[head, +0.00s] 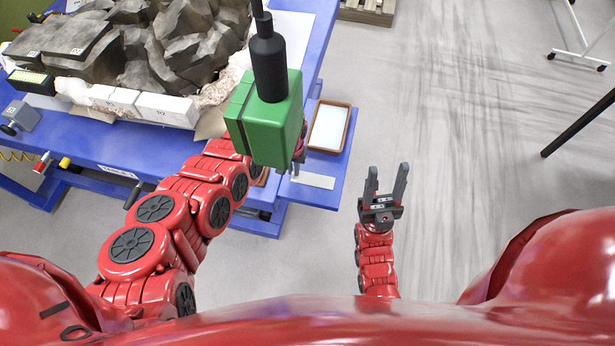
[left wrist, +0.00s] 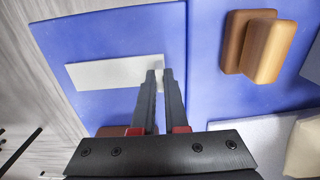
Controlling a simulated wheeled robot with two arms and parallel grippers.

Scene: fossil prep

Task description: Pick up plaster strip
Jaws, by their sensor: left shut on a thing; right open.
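The plaster strip is a flat white strip (head: 314,180) lying along the near part of the blue side shelf in the head view. In the left wrist view the strip (left wrist: 105,73) lies across the blue surface. My left gripper (left wrist: 160,74) is shut on the strip's right end there. In the head view my left gripper (head: 296,168) is mostly hidden behind a green box, at the strip's left end. My right gripper (head: 386,168) is open and empty above the grey floor, right of the shelf.
The green box (head: 262,125) hangs on a black shaft over my left wrist. A brown-rimmed tray (head: 348,128) sits behind the strip. Grey rocks (head: 190,45) and white blocks (head: 165,110) crowd the blue table. Brown wooden pieces (left wrist: 263,52) show in the left wrist view. The right floor is mostly clear.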

